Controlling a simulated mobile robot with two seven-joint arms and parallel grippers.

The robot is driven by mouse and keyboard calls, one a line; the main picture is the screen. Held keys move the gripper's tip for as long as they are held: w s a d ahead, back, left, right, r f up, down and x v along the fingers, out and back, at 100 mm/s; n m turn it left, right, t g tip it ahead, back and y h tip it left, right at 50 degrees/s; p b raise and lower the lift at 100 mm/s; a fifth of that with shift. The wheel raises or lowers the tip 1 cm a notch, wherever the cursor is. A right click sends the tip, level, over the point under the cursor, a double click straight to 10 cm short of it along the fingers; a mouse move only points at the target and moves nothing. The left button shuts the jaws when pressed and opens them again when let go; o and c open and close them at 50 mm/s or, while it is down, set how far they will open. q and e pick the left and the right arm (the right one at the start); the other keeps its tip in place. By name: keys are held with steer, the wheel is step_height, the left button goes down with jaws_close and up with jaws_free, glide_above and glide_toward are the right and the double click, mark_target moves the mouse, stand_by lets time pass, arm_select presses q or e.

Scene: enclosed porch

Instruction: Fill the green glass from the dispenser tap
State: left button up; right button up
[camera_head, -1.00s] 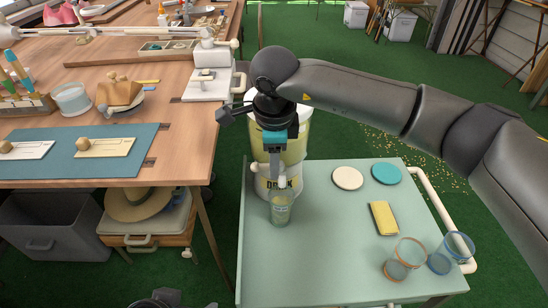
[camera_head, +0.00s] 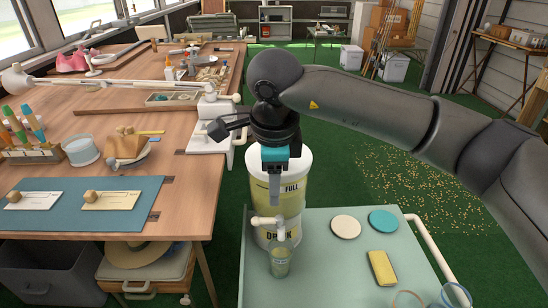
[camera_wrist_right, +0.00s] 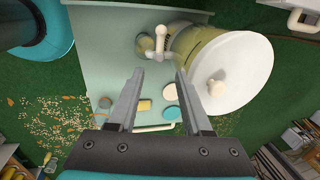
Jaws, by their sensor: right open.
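The drink dispenser (camera_head: 292,200) is a yellow-green cylinder with a white lid, standing at the back left of the pale green table. Its white tap (camera_head: 280,229) faces the front, with a pale handle to the left. The green glass (camera_head: 280,261) stands upright below the tap; I cannot tell its liquid level. My right gripper (camera_head: 274,200) is above the tap, in front of the dispenser, and partly hides it. In the right wrist view, my right gripper (camera_wrist_right: 160,73) is open with nothing between its fingers; the tap (camera_wrist_right: 161,38) and glass (camera_wrist_right: 144,45) lie beyond the tips. My left gripper is out of view.
On the table (camera_head: 335,285), a cream coaster (camera_head: 346,227), a teal coaster (camera_head: 383,221) and a yellow sponge (camera_head: 382,267) lie to the right. A blue-rimmed glass (camera_head: 455,296) is cut off at the lower right. A wooden workbench (camera_head: 190,190) stands on the left.

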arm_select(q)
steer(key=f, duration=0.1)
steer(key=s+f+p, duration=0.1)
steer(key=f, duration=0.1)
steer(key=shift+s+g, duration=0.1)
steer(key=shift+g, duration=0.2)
arm_select(e)
steer(key=r, duration=0.4)
steer(key=shift+s+r, duration=0.15)
steer(key=shift+s, duration=0.25)
steer(key=shift+c, duration=0.2)
